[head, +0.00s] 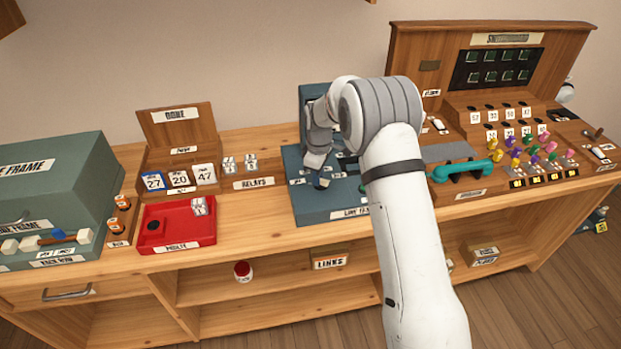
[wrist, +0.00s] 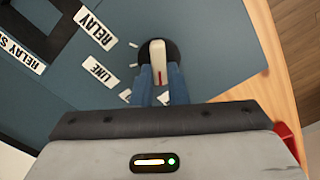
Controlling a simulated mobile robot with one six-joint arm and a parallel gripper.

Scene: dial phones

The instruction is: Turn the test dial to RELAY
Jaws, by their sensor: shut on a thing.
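The test dial (wrist: 158,52) has a white bar handle on a round black base, set in a blue-grey panel (wrist: 215,45). A red mark on the handle lies at its end between my fingers. My gripper (wrist: 162,72) is shut on the handle, one blue finger on each side. The RELAY label (wrist: 95,27) is up and left of the dial. The LINE label (wrist: 97,69) is left of it, and another label beside the fingers is partly hidden. In the head view my gripper (head: 322,183) is low over the panel (head: 318,210); the dial is hard to make out there.
A teal handset (head: 462,170) and a wooden switchboard (head: 430,50) with several coloured plugs are at the right. In the wrist view, the wooden bench edge (wrist: 275,70) borders the panel.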

